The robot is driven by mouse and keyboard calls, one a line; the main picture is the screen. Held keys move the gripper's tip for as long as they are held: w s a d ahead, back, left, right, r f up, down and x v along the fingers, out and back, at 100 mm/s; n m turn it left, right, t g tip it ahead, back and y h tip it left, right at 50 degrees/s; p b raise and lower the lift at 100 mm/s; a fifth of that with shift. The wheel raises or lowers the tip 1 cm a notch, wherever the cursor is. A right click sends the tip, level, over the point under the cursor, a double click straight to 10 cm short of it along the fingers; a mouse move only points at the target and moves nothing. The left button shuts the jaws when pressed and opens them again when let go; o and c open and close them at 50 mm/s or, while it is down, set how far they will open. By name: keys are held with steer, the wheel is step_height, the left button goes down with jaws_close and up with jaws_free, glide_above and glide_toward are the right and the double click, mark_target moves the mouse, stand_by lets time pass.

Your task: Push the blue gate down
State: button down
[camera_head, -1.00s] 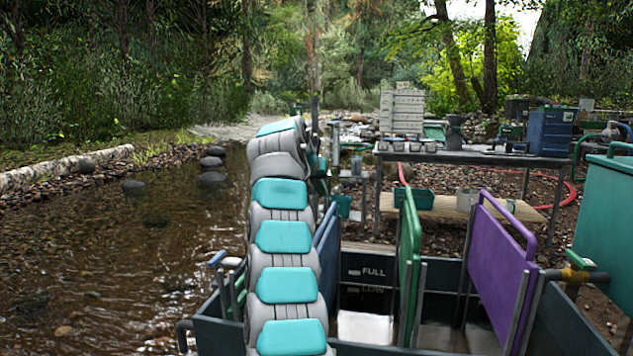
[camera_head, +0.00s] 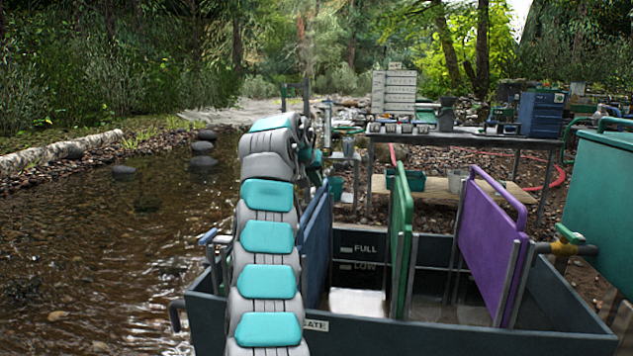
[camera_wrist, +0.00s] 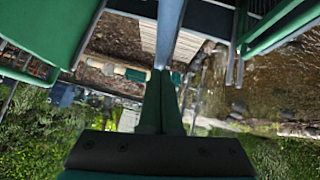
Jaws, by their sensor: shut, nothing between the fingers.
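The blue gate (camera_head: 317,248) is an upright panel in the left part of the dark sluice box (camera_head: 455,337), just right of my arm, which hides part of it. My gripper (camera_head: 316,160) is small and mostly hidden behind my arm's far end, by the gate's top. In the wrist view my gripper (camera_wrist: 162,75) is shut and empty. There a blue-grey upright strip (camera_wrist: 170,30), apparently the blue gate seen edge-on, lines up with the fingertips. I cannot tell whether they touch.
A green gate (camera_head: 401,235) and a purple gate (camera_head: 490,235) stand to the right in the same box. A teal tank (camera_head: 605,195) is at far right. A table (camera_head: 465,140) with containers stands behind. Creek water (camera_head: 110,245) lies left.

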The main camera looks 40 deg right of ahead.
step_height(320, 180, down, 8)
steer(key=b, duration=0.7)
steer(key=shift+r, duration=0.2)
steer(key=w+d+r+p+v, duration=0.1)
steer(key=p+v, duration=0.1)
steer(key=v, duration=1)
steer(key=shift+r, duration=0.65)
steer(key=shift+a, duration=0.15)
steer(key=shift+w+a, duration=0.1)
